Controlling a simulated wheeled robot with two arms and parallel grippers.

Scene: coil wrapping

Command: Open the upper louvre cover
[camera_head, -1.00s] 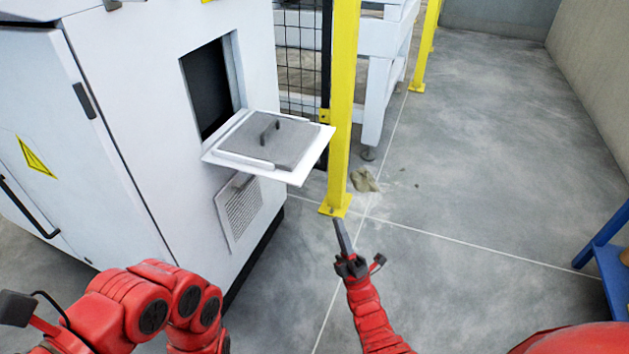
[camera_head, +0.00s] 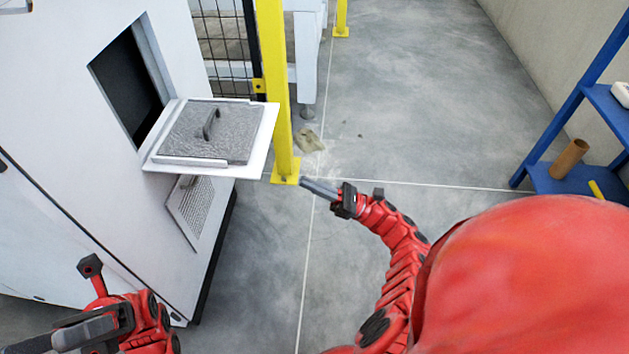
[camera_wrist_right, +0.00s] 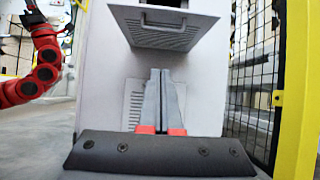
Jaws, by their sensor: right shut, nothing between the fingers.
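The upper louvre cover (camera_head: 235,150) is hinged down from the white cabinet and stands out roughly level, with a grey filter pad and a dark handle (camera_head: 210,124) on top. The dark opening (camera_head: 132,80) behind it is uncovered. In the right wrist view the cover (camera_wrist_right: 172,30) shows from below, with its louvre slots. My right gripper (camera_head: 303,183) is shut and empty, to the right of the cover and apart from it; its fingers also show in the right wrist view (camera_wrist_right: 161,75). My left gripper (camera_head: 35,343) is at the lower left; its fingertips are not clear.
A lower louvre cover (camera_head: 190,208) lies closed on the cabinet below the open one. A yellow post (camera_head: 272,90) and black mesh fence stand just behind. A blue shelf (camera_head: 565,182) with a brown tube (camera_head: 569,158) is at the right.

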